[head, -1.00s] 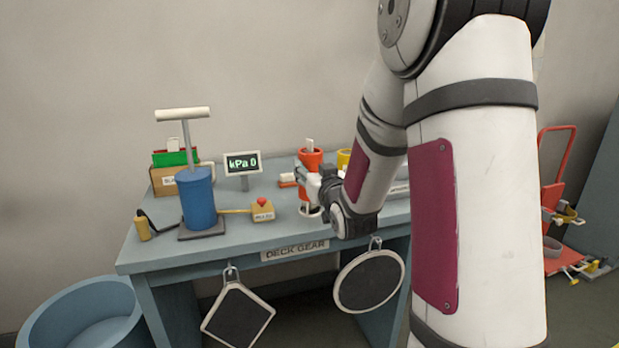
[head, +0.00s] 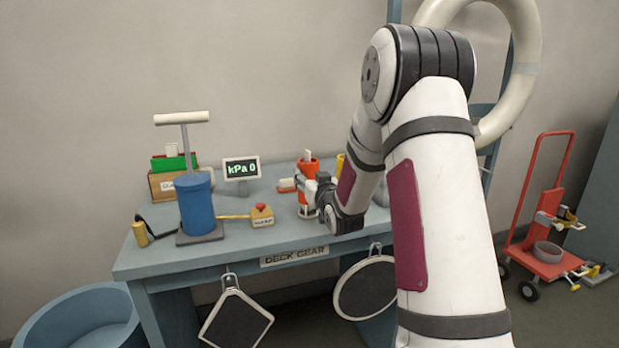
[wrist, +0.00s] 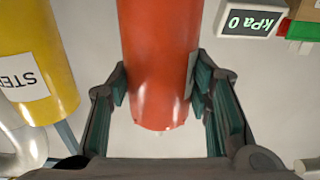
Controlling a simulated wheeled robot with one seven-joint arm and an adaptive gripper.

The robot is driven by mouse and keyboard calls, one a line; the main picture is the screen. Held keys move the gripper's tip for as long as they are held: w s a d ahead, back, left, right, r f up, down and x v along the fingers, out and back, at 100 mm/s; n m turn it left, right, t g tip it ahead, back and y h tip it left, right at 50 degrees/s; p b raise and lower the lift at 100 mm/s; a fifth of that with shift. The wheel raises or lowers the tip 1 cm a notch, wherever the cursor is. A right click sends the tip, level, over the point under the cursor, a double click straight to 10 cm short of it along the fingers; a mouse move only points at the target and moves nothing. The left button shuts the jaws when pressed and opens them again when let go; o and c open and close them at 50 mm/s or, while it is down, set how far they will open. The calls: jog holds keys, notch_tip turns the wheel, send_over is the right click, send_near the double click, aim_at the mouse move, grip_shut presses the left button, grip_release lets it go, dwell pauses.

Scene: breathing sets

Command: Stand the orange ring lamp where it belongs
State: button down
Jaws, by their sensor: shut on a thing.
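The orange ring lamp (head: 308,167) is an upright orange cylinder with white parts, at the middle of the bench. I take it to be the orange-red cylinder (wrist: 158,65) filling the middle of the wrist view, where the picture is upside down. My gripper (head: 314,190) is shut on it from the side, with one dark finger on each side of it in the wrist view (wrist: 158,95).
The bench (head: 150,262) also bears a blue pump (head: 195,205), a kPa 0 display (head: 241,169), and a yellow box with a red button (head: 262,215). A yellow cylinder (wrist: 38,60) stands beside the lamp. A white ring (head: 530,60) hangs behind; a red cart (head: 548,258) stands right.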

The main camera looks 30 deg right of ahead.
jog(key=shift+f, duration=0.1)
jog(key=c, duration=0.8)
grip_release()
jog(key=v, duration=1.2)
